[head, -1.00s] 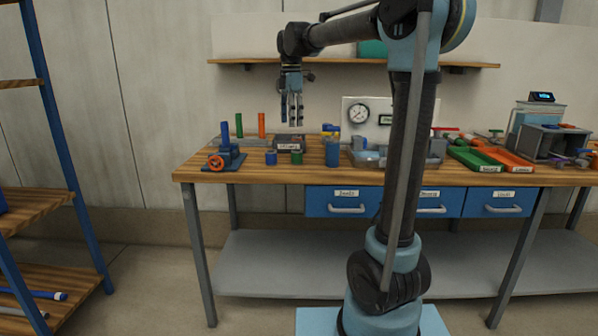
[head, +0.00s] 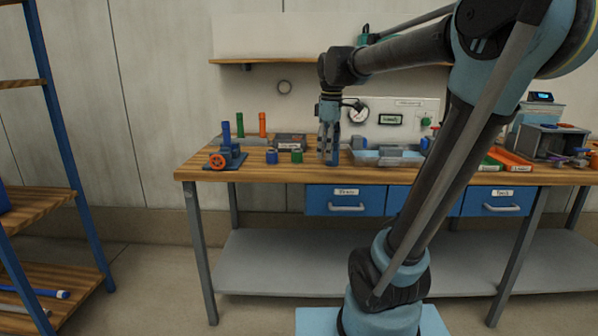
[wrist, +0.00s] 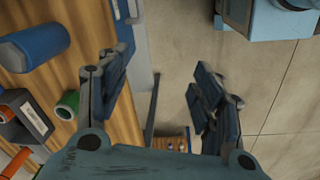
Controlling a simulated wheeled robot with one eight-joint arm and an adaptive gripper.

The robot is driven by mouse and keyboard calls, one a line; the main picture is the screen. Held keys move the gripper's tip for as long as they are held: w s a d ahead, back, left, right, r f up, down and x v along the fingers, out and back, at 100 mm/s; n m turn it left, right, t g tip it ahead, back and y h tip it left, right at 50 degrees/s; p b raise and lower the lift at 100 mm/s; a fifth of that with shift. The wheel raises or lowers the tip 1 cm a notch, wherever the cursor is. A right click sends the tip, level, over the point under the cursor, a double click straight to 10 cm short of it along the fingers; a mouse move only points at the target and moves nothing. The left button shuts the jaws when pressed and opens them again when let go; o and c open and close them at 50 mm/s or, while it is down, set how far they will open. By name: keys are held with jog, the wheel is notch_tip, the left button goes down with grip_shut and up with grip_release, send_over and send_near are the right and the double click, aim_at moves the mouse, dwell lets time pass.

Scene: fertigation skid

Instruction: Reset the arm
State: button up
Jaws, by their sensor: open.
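My gripper (head: 328,145) hangs pointing down over the front part of the workbench in the head view. In the wrist view its two fingers (wrist: 160,95) are spread apart, with nothing between them but floor and bench edge seen beyond. My arm reaches from the right, bent at the elbow, and hides part of the bench's right half.
The wooden workbench (head: 235,173) holds a blue valve with an orange wheel (head: 218,160), a green-ringed cylinder (head: 297,156), a blue cap (head: 272,157), a clear tray (head: 370,158) and a grey crate (head: 537,142). A shelf rack (head: 45,203) stands left. Floor between them is clear.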

jog(key=s+d+f+m, duration=0.3)
jog(key=s+f+m, duration=0.1)
jog(key=s+f, duration=0.2)
jog(key=s+d+f+m+t, duration=0.1)
jog(key=s+d+f+m, duration=0.2)
jog(key=s+f+m, duration=0.2)
jog(key=s+d+f+m, duration=0.3)
jog(key=s+f+m, duration=0.1)
jog(key=s+f, duration=0.5)
notch_tip(320, 180, down, 3)
jog(key=shift+d+r+m, duration=0.15)
jog(key=shift+d+m, duration=0.15)
jog(key=shift+d, duration=0.1)
jog(key=shift+w+f, duration=0.2)
jog(key=shift+w, duration=0.3)
